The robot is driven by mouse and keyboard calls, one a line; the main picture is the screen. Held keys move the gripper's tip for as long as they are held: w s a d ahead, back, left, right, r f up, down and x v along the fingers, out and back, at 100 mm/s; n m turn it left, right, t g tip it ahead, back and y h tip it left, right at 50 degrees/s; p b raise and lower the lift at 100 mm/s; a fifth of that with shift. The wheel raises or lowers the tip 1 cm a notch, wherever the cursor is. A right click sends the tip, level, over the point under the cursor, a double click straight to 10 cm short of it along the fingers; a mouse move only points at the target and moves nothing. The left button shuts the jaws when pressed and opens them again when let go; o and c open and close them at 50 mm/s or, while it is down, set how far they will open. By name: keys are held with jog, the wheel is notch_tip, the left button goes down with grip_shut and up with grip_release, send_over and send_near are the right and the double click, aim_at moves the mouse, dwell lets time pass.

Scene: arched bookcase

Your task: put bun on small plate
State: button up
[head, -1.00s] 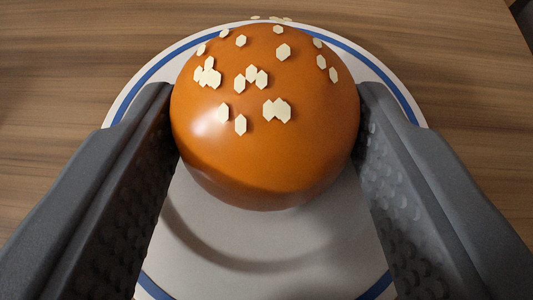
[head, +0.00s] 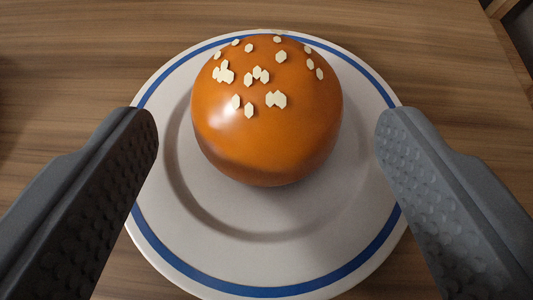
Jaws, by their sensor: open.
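The bun (head: 267,125) is round, glossy and orange-brown, with pale seed flakes on top. It rests on the small plate (head: 270,262), toward the plate's far side. The plate is white with a blue ring near its rim. My gripper (head: 266,115) is open. Its two grey, dimpled fingers stand to the left and right of the bun, with a clear gap on each side, and touch nothing that I can see. The bun's underside is hidden.
The plate stands on a brown wooden surface (head: 90,50), which is bare around it. An edge of that surface (head: 497,8) shows at the top right, with a dark area beyond.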

jog(key=p+v, duration=0.2)
jog(key=v, duration=0.8)
jog(key=shift+r, duration=0.1)
jog(key=w+a+r+t+h, duration=0.1)
jog(key=w+r+h, duration=0.2)
jog(key=r, duration=1.2)
jog(key=w+a+r+t+h, duration=0.1)
jog(key=w+a+r+h, duration=0.1)
jog(key=r, duration=1.2)
jog(key=s+a+r+y, duration=0.1)
jog(key=s+a+r, duration=0.4)
jog(key=r, duration=0.4)
jog(key=s+a+r+y, duration=0.1)
jog(key=s+a+r, duration=0.5)
jog(key=r, duration=0.3)
jog(key=s+a+r+m+y, duration=0.1)
jog(key=s+a+r, duration=0.4)
jog(key=a+r, duration=0.2)
jog(key=shift+s+r+t+y, duration=0.2)
jog(key=shift+r+t+y, duration=0.1)
jog(key=shift+r, duration=0.6)
jog(key=shift+r, duration=0.1)
